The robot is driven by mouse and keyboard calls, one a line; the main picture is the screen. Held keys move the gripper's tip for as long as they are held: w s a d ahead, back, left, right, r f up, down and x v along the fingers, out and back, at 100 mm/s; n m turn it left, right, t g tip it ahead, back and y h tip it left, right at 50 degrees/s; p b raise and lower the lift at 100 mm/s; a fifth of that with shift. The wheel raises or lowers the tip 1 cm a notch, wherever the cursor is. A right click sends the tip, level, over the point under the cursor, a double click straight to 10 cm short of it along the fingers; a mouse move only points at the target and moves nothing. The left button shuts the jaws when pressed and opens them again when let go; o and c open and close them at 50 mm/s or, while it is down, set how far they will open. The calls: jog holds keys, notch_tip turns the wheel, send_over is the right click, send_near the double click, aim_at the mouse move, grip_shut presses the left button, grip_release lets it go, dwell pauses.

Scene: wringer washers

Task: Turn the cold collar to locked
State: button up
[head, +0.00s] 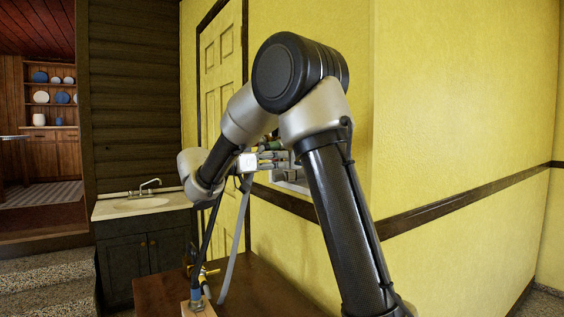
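A blue collar-like fitting (197,295) sits on a pale wooden block at the lower left, at the foot of a dark hose. Brass-coloured parts (210,271) show just above it. The view does not settle whether this is the cold collar. My arm bends down from its elbow to the wrist at the middle left. My upper arm partly covers that spot.
A brown tabletop (255,285) lies below the arm. A grey hose (235,240) and a dark hose (206,235) hang down toward it. A sink cabinet (145,245) stands at the left by steps (45,285). A yellow wall (460,110) closes the right side.

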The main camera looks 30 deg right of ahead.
jog(key=a, duration=0.9)
jog(key=shift+s+a, duration=0.15)
jog(key=shift+a, duration=0.15)
jog(key=shift+c, duration=0.2)
